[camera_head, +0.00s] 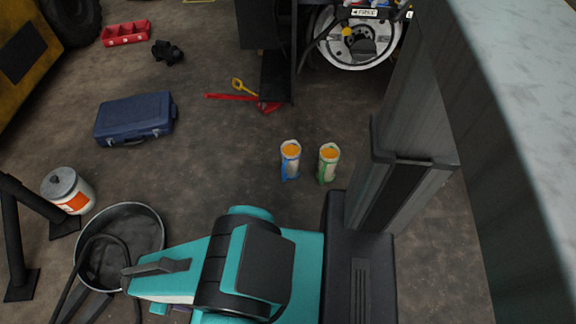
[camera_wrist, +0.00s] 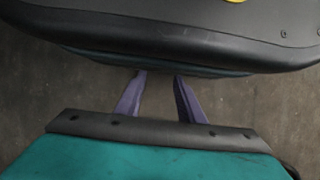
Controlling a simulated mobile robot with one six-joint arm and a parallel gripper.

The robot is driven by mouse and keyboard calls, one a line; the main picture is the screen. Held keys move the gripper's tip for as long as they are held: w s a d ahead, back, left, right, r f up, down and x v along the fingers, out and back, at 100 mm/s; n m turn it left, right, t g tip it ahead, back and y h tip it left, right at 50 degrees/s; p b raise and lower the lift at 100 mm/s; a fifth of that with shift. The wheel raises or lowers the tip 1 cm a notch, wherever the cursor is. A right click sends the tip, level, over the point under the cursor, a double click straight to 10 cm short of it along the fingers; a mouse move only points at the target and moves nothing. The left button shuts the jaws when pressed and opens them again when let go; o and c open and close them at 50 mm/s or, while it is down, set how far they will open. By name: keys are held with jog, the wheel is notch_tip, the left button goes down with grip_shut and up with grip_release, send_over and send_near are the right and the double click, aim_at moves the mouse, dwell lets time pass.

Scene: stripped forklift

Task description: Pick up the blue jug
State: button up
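A small upright container, white with blue on its side and an orange top (camera_head: 290,160), stands on the floor near the middle of the head view. It is the best match for the blue jug. A similar container with green on it (camera_head: 328,163) stands just to its right, apart from it. My gripper (camera_wrist: 159,78) shows in the wrist view as two purple fingers, spread apart with only bare floor between them. In the head view my arm hides most of the gripper, to the lower left of the containers. Neither container shows in the wrist view.
A blue case (camera_head: 135,118) lies on the floor at the left. A black round tub (camera_head: 150,222) and a white-and-orange canister (camera_head: 66,190) stand lower left. A red-and-yellow tool (camera_head: 232,97) lies beyond the containers. The floor between the case and the containers is clear.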

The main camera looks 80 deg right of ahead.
jog(key=w+d+f+b, duration=0.1)
jog(key=w+d+b, duration=0.15)
jog(key=d, duration=0.55)
jog(key=w+d+f+b, duration=0.1)
jog(key=w+d, duration=0.3)
jog(key=d, duration=0.4)
jog(key=d+m+b, duration=0.1)
jog(key=d+b, duration=0.2)
jog(key=d, duration=1.4)
jog(key=m+y+b, duration=0.1)
jog(key=m+b, duration=0.1)
jog(key=b, duration=0.4)
send_near(289, 165)
jog(key=w+a, duration=0.1)
jog(key=w+a+r, duration=0.2)
jog(key=shift+w+a, duration=0.35)
jog(key=shift+a, duration=0.05)
jog(key=shift+f, duration=0.15)
jog(key=b+x, duration=0.3)
jog(key=x, duration=0.5)
jog(key=shift+f, duration=0.3)
jog(key=shift+a, duration=0.15)
